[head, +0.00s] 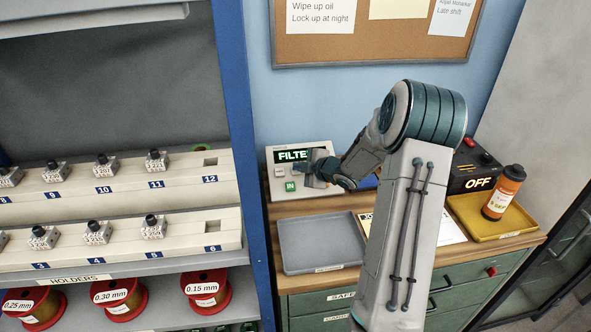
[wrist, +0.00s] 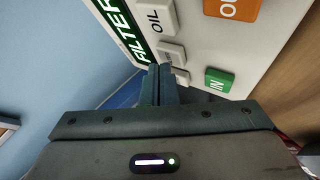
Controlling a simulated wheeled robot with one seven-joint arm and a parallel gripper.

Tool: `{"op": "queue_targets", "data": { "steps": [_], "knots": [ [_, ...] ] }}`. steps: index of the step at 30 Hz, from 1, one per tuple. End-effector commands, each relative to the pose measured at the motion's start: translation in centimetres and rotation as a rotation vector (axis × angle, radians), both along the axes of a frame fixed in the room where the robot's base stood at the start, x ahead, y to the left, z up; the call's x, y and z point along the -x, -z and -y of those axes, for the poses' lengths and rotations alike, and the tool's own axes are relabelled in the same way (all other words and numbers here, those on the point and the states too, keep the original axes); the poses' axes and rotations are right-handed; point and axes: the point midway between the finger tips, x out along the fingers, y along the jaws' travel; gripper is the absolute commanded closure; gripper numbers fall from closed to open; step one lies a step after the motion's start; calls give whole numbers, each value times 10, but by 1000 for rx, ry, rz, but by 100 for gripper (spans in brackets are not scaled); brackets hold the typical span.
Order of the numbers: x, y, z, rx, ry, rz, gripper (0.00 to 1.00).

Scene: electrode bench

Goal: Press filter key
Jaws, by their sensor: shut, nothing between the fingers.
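The pale control unit (head: 316,190) stands on the wooden bench top, its lit green display (head: 291,156) reading FILTER, the last letters hidden in the head view. My gripper (head: 311,167) is shut and empty at the unit's face. In the wrist view its fingertips (wrist: 158,70) lie beside a small white key (wrist: 171,52), just below the OIL key (wrist: 160,15). Another white key (wrist: 182,77) is partly hidden behind the fingers. The small keys' labels are not readable, and I cannot tell whether the fingertips touch a key.
A green IN button (wrist: 218,80) and an orange OUT button (wrist: 232,7) sit close by. A grey tray (head: 318,264) is in front of the unit. Right are a black OFF box (head: 474,163) and a yellow tray (head: 468,206) with an orange bottle (head: 503,192). A blue shelf post (head: 240,110) stands left.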

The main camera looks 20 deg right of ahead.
Motion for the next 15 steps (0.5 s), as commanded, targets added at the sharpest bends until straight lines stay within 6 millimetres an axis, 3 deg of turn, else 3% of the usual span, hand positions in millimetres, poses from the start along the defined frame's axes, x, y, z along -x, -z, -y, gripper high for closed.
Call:
{"op": "queue_targets", "data": {
  "steps": [15],
  "knots": [
    [3, -10, -1, 0, -1, 2, 100]
  ]
}}
